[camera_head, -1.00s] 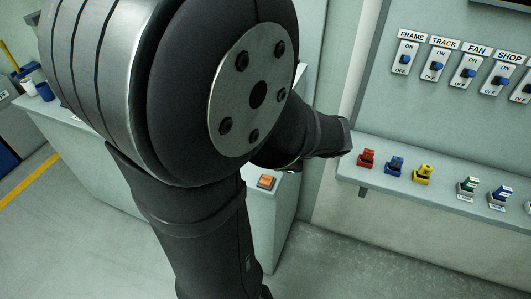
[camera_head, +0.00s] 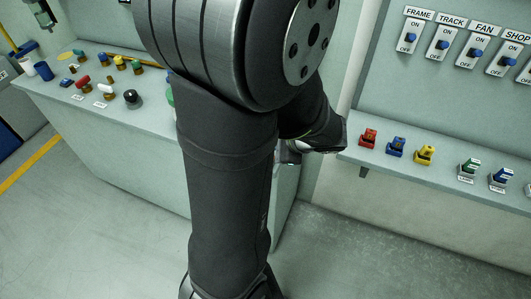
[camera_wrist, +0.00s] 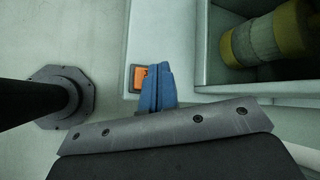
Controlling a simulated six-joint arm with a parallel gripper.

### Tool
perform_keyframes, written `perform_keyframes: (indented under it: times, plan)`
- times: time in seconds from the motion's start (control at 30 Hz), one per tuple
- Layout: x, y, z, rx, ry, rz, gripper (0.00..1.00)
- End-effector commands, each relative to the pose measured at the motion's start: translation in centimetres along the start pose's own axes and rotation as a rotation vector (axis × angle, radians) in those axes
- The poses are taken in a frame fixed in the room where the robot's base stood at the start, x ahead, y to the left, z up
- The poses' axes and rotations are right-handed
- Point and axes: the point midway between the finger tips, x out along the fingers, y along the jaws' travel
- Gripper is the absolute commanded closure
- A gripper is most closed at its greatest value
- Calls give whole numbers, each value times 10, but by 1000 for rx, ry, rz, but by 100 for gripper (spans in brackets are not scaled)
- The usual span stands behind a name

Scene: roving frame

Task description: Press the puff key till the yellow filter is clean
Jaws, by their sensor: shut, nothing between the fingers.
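An orange square key (camera_wrist: 137,78) in a dark frame sits near the edge of a pale counter in the wrist view; I take it for the puff key, though no label is readable. My gripper (camera_wrist: 160,68) is shut and empty, its blue fingers just right of the key and overlapping its right side. I cannot tell whether they touch it. A banded cylinder (camera_wrist: 264,38), yellow and greyish-tan, lies in a grey tray at the upper right and may be the yellow filter; part runs out of frame. In the head view, my arm hides the key.
The counter (camera_head: 120,118) at left bears a black knob (camera_head: 132,98), a white cup and several coloured handles. A shelf at right holds red (camera_head: 369,138), blue and yellow (camera_head: 425,155) blocks. Labelled switches (camera_head: 409,37) are on the wall above. The grey tray wall (camera_wrist: 203,45) stands right of my fingers.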

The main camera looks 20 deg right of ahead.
Motion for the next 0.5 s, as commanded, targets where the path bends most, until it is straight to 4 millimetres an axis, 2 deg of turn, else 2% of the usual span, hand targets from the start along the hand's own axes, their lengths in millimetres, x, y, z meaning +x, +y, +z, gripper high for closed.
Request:
perform_keyframes:
  times: [0.2, 0.5]
  plan:
    - [15, 10, -11, 3, -1, 0, 100]
    - [18, 13, -14, 0, 1, -1, 100]
